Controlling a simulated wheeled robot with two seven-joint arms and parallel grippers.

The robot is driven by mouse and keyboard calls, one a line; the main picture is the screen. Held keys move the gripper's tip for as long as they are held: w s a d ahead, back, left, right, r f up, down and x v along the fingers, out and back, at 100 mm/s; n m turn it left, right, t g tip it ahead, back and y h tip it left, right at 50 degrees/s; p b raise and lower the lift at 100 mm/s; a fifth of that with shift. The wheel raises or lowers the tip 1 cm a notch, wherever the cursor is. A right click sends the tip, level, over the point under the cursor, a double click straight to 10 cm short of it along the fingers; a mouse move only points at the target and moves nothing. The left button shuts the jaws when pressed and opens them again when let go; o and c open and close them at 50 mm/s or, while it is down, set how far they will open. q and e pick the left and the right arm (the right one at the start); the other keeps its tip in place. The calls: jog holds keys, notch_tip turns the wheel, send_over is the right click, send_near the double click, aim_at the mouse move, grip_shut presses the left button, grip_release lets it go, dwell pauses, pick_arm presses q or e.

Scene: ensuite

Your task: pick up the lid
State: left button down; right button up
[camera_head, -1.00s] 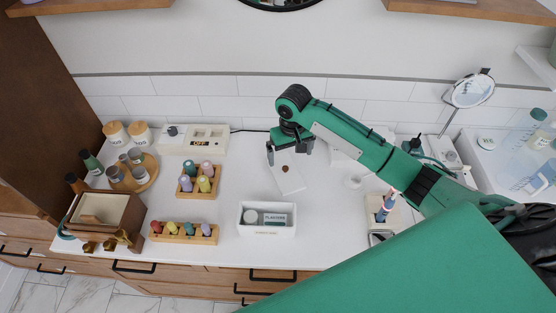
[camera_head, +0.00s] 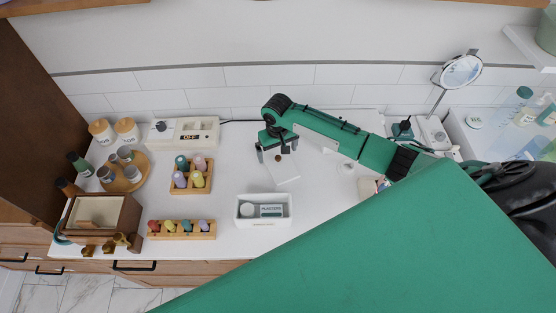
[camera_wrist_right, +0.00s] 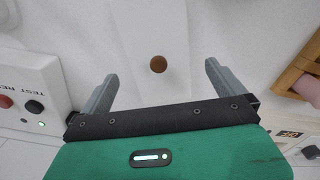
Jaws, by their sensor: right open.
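The lid (camera_head: 287,171) is a flat white rectangle with a round brown knob (camera_head: 279,157), lying on the white countertop. In the right wrist view the lid (camera_wrist_right: 148,25) runs up from between the fingers, with its knob (camera_wrist_right: 157,64) near the middle of the gap. My right gripper (camera_head: 277,153) is open above the knob end of the lid, and in the right wrist view its fingers (camera_wrist_right: 160,76) stand apart on both sides of the knob. I cannot tell the exact height of the fingertips. My left gripper is not in view.
An open white box (camera_head: 264,224) with a plasters pack stands in front of the lid. Wooden peg holders (camera_head: 181,236), a switch box (camera_head: 205,126) and a round wooden tray (camera_head: 140,180) stand to the left. A mirror (camera_head: 461,72) stands right.

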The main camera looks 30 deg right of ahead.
aim_at(278, 157)
notch_tip(278, 157, down, 3)
jog(key=shift+f+p, duration=0.1)
jog(key=shift+p, duration=0.6)
jog(key=shift+f, duration=0.45)
jog(key=shift+d, duration=0.1)
jog(key=c, duration=0.9)
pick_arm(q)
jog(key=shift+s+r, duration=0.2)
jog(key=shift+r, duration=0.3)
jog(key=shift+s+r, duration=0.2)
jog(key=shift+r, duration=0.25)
pick_arm(e)
jog(key=shift+r, duration=0.1)
